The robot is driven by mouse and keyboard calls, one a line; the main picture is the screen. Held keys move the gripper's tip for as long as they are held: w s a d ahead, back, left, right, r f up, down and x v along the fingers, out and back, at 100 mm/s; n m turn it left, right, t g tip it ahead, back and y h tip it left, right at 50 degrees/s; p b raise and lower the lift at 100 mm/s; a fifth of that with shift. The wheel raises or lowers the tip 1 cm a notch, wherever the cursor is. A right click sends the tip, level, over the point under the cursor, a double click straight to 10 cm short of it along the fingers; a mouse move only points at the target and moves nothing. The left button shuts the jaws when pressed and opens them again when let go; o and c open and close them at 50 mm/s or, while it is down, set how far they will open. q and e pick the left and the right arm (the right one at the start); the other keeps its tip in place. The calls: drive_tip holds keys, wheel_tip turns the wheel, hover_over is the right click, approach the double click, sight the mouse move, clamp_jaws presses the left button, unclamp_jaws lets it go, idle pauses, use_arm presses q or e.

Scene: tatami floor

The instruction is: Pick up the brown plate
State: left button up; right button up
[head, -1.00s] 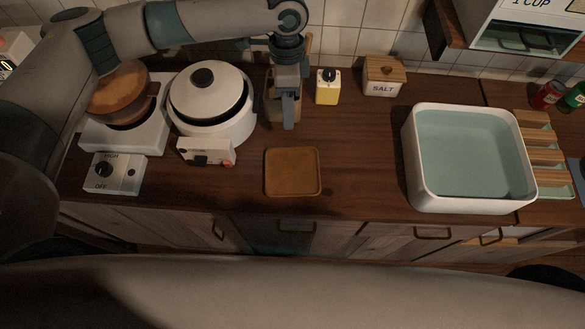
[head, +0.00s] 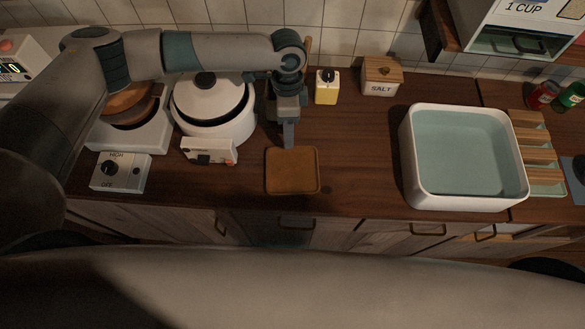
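The brown plate (head: 292,172) is square with rounded corners and lies flat on the dark wooden counter, near its front edge. My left gripper (head: 288,140) points down just behind the plate's far edge. Its fingers show edge-on as one narrow grey shape, so I cannot tell whether they are open or shut, or whether they touch the plate. My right gripper is not in view.
A white rice cooker (head: 212,112) and a stove with a pot stand left of the plate. A yellow timer (head: 327,88) and a salt box (head: 381,78) stand behind. A white basin (head: 408,165) stands right. The counter between plate and basin is clear.

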sight(288, 151)
use_arm(q)
drive_tip(key=shift+s+f+p, duration=0.25)
drive_tip(key=shift+p, duration=0.1)
drive_tip(key=f, duration=0.1)
drive_tip(key=f+p, duration=0.1)
drive_tip(key=shift+s+f, duration=0.35)
drive_tip(key=shift+f, duration=0.55)
drive_tip(key=shift+s, duration=0.1)
clamp_jaws()
